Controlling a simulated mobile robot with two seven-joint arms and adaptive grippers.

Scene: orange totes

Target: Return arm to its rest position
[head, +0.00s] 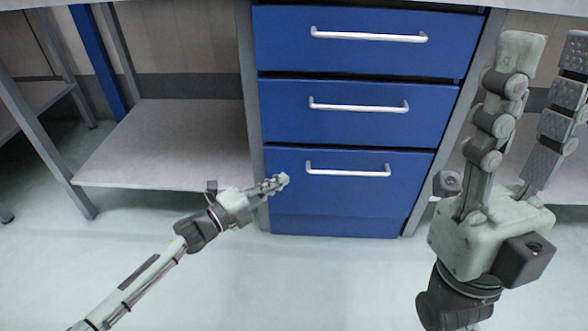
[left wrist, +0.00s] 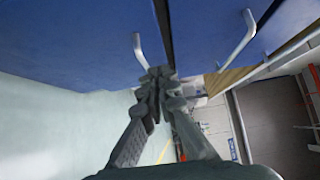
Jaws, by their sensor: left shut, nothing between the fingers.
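My left gripper (head: 281,181) reaches in from the lower left in the head view. It is shut and empty, in front of the left part of the bottom blue drawer (head: 345,205). In the left wrist view its closed fingers (left wrist: 158,78) point toward blue drawer fronts, with one metal handle (left wrist: 139,50) just beyond the tips. Whether the fingers touch the drawer or handle, I cannot tell. My right gripper (head: 551,52) stands upright and large at the right of the head view. Its two fingers are spread apart with nothing between them.
The blue cabinet has three closed drawers with silver handles, the top one (head: 365,60) and middle one (head: 355,120) above the bottom. A low grey shelf (head: 165,150) with metal legs is on the left. The pale floor (head: 300,280) in front is clear.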

